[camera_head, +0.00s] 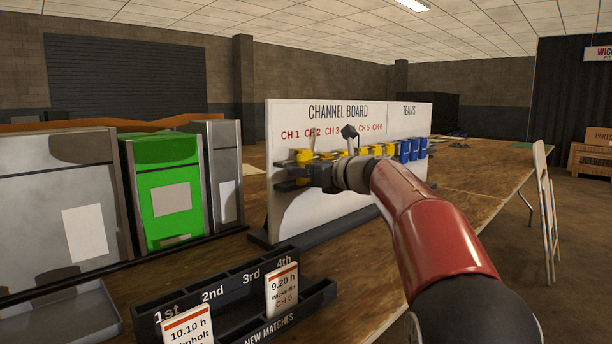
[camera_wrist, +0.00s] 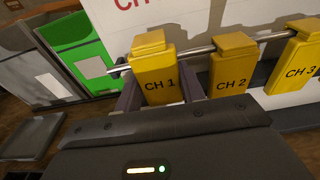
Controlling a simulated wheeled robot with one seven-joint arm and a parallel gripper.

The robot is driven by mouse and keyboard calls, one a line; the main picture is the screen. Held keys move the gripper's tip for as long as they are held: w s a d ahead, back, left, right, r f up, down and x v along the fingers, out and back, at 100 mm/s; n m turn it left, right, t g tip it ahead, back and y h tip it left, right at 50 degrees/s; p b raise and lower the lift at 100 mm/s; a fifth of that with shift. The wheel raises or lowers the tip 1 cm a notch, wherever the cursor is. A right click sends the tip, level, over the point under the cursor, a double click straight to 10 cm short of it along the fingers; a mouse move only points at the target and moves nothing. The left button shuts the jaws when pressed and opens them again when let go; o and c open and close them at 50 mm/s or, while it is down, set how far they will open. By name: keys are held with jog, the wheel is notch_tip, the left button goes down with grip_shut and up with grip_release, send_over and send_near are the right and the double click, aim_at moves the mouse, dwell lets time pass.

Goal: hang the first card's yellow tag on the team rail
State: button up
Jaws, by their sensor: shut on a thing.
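The yellow tag marked CH 1 (camera_wrist: 154,85) hangs at the left end of a metal rail (camera_wrist: 198,52) on the board. My gripper (camera_head: 288,178) is shut on this tag, its dark fingers on either side of it; the tag's top also shows in the head view (camera_head: 304,155). The yellow CH 2 (camera_wrist: 232,72) and CH 3 tags (camera_wrist: 296,72) hang to its right. The first card (camera_head: 188,328) stands under "1st" and reads 10.10 h; its lower part is cut off. Blue tags (camera_head: 404,150) hang under TEAMS (camera_head: 409,111).
A second card (camera_head: 283,289) reading 9.20 h, CH 5 stands under "4th" in the black rack (camera_head: 226,320). Green (camera_head: 168,190) and grey cabinets (camera_head: 65,205) stand left of the board (camera_head: 350,195). A folded white chair (camera_head: 546,215) leans at right. The table right of the board is largely clear.

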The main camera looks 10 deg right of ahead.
jog(key=b+v, duration=0.4)
jog(key=v, duration=0.6)
jog(key=shift+f, duration=0.55)
dwell(0.4)
